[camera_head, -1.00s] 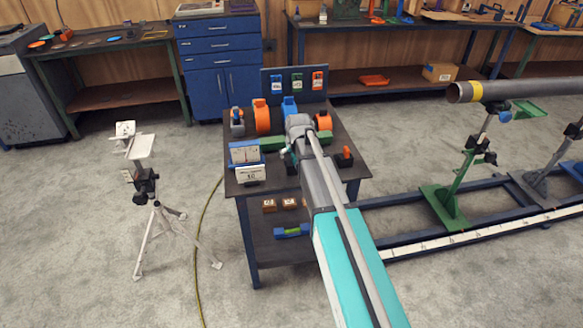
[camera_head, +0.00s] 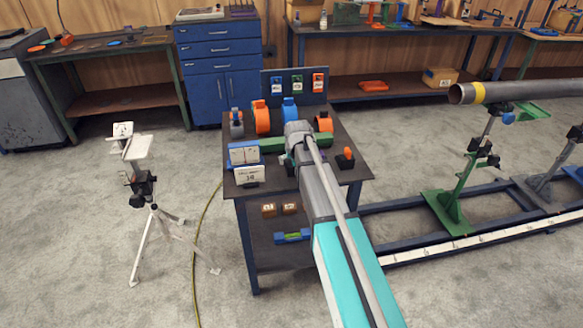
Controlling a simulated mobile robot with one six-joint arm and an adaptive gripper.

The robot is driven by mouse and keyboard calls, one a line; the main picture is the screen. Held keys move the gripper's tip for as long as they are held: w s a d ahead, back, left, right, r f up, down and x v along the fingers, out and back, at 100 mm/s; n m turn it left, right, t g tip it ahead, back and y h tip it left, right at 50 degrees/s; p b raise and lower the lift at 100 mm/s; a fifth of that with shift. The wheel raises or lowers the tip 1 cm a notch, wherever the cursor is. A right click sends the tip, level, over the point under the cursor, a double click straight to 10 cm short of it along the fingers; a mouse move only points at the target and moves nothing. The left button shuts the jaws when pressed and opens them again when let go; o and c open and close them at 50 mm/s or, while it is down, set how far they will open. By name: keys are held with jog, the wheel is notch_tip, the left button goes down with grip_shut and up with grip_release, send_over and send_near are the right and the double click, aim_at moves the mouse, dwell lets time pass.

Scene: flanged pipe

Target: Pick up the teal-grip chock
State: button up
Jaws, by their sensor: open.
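I cannot make out a teal-grip chock; my arm covers part of the work cart's top (camera_head: 350,175). A small dark block with an orange grip (camera_head: 345,157) stands on the cart's right side, right of my arm. My gripper (camera_head: 288,158) is over the middle of the cart top, beside the long green bar (camera_head: 262,146). It is open, its fingers small and mostly hidden by my wrist. I cannot see anything between them.
Orange (camera_head: 261,117) and blue (camera_head: 290,109) ring clamps stand at the cart's back. Brown blocks (camera_head: 268,210) and a blue-green level (camera_head: 292,236) lie on the lower shelf. A pipe (camera_head: 530,91) on stands is at right, a tripod (camera_head: 146,190) at left.

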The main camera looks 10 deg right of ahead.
jog(key=c, duration=1.1)
jog(key=shift+c, duration=0.2)
jog(key=shift+r, duration=0.15)
notch_tip(320, 180, up, 2)
jog(key=shift+r+p, duration=0.1)
jog(key=shift+p, duration=1.15)
jog(key=s+d+r+p, duration=0.9)
jog(key=d+r+p, duration=0.1)
jog(key=shift+s+d+r, duration=0.15)
jog(key=shift+d+r, duration=0.05)
jog(key=shift+r, duration=0.05)
jog(key=shift+d, duration=0.1)
